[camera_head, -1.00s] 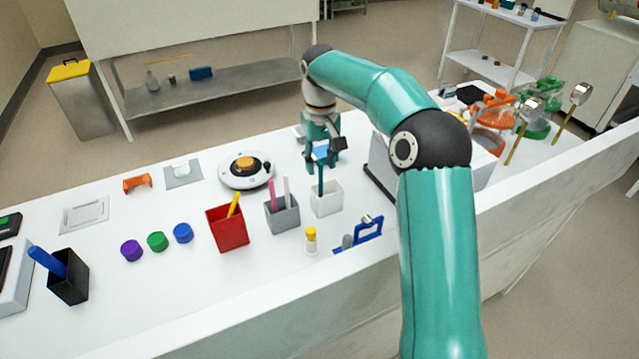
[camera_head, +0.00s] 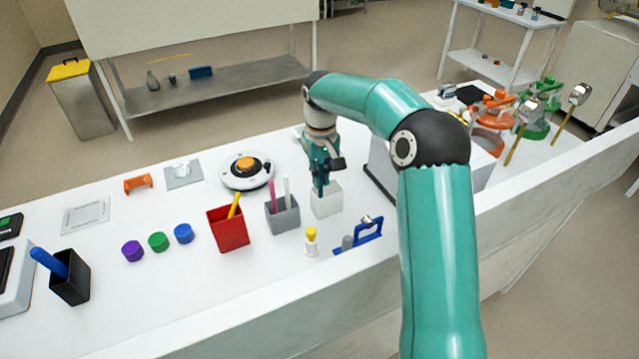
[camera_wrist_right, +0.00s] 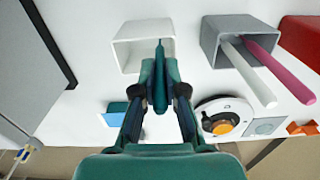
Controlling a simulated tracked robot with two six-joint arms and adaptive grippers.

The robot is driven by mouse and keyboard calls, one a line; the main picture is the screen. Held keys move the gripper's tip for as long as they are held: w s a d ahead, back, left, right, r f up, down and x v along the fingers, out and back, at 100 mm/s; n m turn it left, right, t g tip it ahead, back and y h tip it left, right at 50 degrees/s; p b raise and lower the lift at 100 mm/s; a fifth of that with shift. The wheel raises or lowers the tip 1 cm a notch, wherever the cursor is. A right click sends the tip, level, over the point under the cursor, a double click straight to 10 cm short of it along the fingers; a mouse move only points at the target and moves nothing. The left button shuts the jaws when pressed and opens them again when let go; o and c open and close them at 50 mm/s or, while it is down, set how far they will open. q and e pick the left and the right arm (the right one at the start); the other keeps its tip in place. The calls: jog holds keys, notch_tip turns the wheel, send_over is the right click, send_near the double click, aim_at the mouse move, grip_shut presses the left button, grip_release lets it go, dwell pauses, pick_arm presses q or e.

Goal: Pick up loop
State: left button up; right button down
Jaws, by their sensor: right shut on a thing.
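The loop, a thin dark teal stick (camera_wrist_right: 158,62), stands in the white square cup (camera_head: 327,202), which also shows in the wrist view (camera_wrist_right: 126,48). My right gripper (camera_head: 321,184) points down just over this cup. In the wrist view its fingers (camera_wrist_right: 160,92) are closed around the upper part of the loop, and the loop's lower end reaches into the cup. In the head view the gripper hides most of the loop. My left gripper is not in view.
A grey cup (camera_head: 281,217) with pink and white sticks stands close by, then a red cup (camera_head: 229,232). A round white device (camera_head: 246,174) is behind. A small blue block (camera_wrist_right: 115,113) shows near the fingers.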

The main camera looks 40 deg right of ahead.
notch_tip(320, 180, up, 9)
jog(key=shift+w, duration=0.1)
pick_arm(q)
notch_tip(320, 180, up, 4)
jog(key=p, duration=0.4)
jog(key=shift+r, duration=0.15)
pick_arm(e)
notch_tip(320, 180, up, 11)
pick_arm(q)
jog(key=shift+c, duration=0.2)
